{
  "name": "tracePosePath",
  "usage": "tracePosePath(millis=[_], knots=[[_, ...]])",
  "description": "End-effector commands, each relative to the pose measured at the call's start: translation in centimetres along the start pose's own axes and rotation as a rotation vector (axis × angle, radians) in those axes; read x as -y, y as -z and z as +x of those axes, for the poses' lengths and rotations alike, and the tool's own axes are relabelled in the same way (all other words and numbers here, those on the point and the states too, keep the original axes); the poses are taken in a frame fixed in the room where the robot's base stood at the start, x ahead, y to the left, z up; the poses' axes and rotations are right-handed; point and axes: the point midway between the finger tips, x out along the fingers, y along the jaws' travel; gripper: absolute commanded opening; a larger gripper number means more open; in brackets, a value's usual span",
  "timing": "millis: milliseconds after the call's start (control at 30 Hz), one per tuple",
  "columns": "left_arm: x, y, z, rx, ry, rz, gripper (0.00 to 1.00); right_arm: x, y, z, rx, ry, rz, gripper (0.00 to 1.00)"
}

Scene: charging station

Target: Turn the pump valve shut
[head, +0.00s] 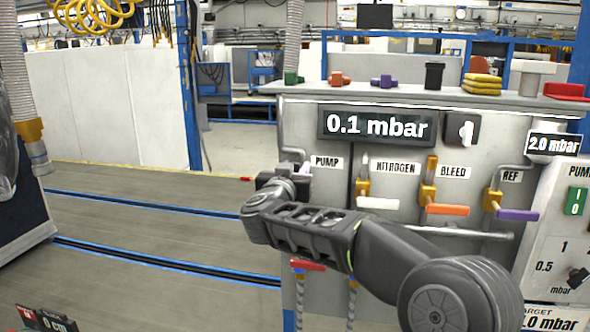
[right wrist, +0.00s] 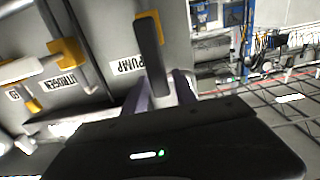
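The pump valve shows in the right wrist view as a yellow body behind a black lever (right wrist: 149,50), beside the PUMP label (right wrist: 127,65). In the head view my right gripper (head: 277,181) is at the panel's left edge, left of and below the PUMP label (head: 326,162), and hides the valve. In the right wrist view the two gripper fingers (right wrist: 166,92) stand either side of the lever's near end. Whether they press on it cannot be told. My left gripper is not in view.
Right of it are the nitrogen valve (head: 378,203) with a white lever, the bleed valve (head: 447,210) with an orange lever and the ref valve (head: 517,214) with a purple lever. A display (head: 377,125) reads 0.1 mbar. Open floor (head: 150,235) lies left.

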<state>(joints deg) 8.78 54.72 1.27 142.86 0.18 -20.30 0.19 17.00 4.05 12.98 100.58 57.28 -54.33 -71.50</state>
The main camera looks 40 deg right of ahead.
Motion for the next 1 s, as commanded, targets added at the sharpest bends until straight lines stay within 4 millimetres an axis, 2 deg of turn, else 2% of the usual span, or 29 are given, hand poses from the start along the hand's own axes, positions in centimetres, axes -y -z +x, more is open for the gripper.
tracePosePath(millis=[33,400,1000], knots=[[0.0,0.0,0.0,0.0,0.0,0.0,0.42,0.0,0.01,-0.01,0.0,0.0,0.0,0.28],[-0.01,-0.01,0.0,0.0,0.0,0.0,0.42,0.0,0.01,-0.02,0.0,0.0,0.0,0.0],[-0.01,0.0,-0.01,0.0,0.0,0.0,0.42,0.01,0.01,-0.03,0.0,0.0,0.0,0.0]])
